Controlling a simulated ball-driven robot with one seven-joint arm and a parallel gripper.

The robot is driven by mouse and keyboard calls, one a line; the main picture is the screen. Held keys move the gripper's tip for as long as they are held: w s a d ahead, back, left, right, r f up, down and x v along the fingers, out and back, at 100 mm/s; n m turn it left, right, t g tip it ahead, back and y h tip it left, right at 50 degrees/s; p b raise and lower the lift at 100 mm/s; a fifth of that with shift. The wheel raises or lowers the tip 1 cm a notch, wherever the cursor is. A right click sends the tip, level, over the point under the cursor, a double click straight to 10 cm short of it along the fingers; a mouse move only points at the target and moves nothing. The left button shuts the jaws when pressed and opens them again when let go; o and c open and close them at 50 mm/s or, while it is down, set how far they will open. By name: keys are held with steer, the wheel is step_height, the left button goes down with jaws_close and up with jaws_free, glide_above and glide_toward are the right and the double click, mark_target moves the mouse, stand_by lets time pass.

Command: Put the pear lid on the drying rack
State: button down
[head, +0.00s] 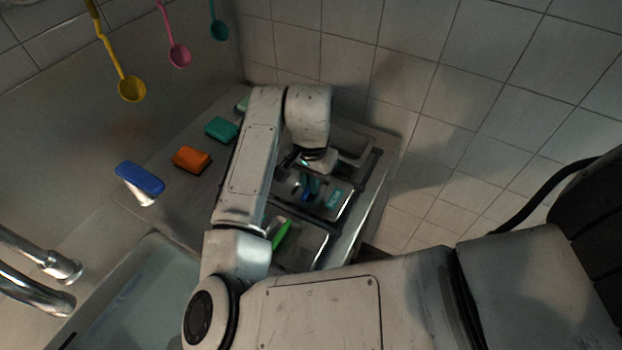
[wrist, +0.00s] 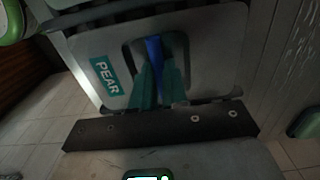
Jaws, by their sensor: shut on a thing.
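The pear lid is a grey metal plate with a teal PEAR label. It shows in the wrist view (wrist: 205,45) and, partly hidden by my arm, in the head view (head: 331,207). A blue part (wrist: 153,47) stands up at its middle, in a dark opening. My gripper (wrist: 157,72) has its teal fingers shut on this blue part. In the head view my gripper (head: 308,186) is over the metal containers at the counter's right end. Whether the lid rests on its container or is lifted is unclear. I cannot make out a drying rack.
A metal container with a green part (head: 282,232) is nearer. Blue (head: 140,178), orange (head: 192,159) and teal (head: 221,129) blocks stand left of my arm. A sink (head: 135,295) and faucet (head: 55,268) are at lower left. Spoons (head: 131,89) hang above. A tiled wall is behind.

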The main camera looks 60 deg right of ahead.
steer(key=c, duration=1.1)
jaws_free()
steer(key=shift+r, duration=0.1)
step_height(320, 180, up, 11)
steer(key=shift+f, duration=0.15)
